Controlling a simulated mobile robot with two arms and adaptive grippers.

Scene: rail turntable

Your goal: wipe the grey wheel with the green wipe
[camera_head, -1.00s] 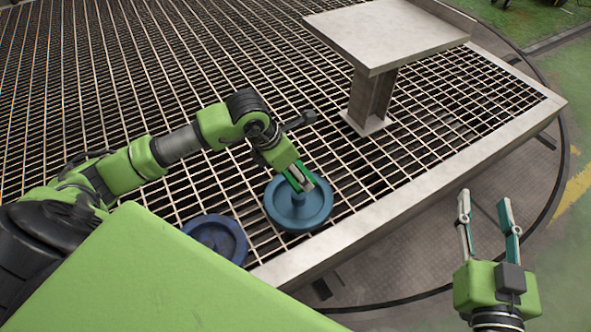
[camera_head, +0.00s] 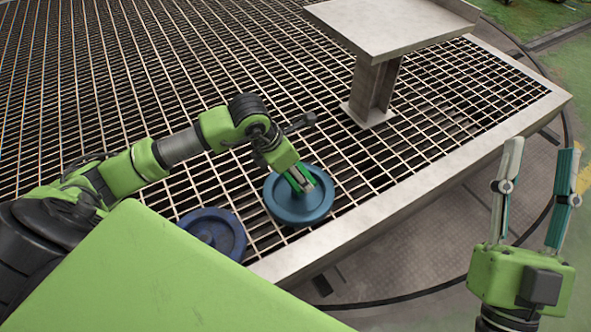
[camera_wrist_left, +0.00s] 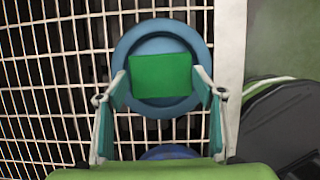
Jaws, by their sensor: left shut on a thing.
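A round blue wheel (camera_head: 298,213) lies flat on the grating below my left gripper (camera_head: 301,180). A darker blue wheel (camera_head: 213,232) lies to its left, partly hidden by my green body panel. Neither wheel looks grey; both look blue. In the left wrist view the green wipe (camera_wrist_left: 161,75) is a flat square between my left fingers, in front of the wheel (camera_wrist_left: 160,28); I cannot tell whether it touches it. My left gripper (camera_wrist_left: 161,88) is shut on the wipe. The darker wheel (camera_wrist_left: 168,152) shows at the bottom. My right gripper (camera_head: 540,160) is open and empty, at the right.
A metal grating floor (camera_head: 120,60) fills the left and middle, with a pale metal border (camera_head: 410,195) along its edge. A grey pedestal table (camera_head: 385,30) stands on it at the back right. Beyond the border lies a round floor plate (camera_head: 430,235) and green floor.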

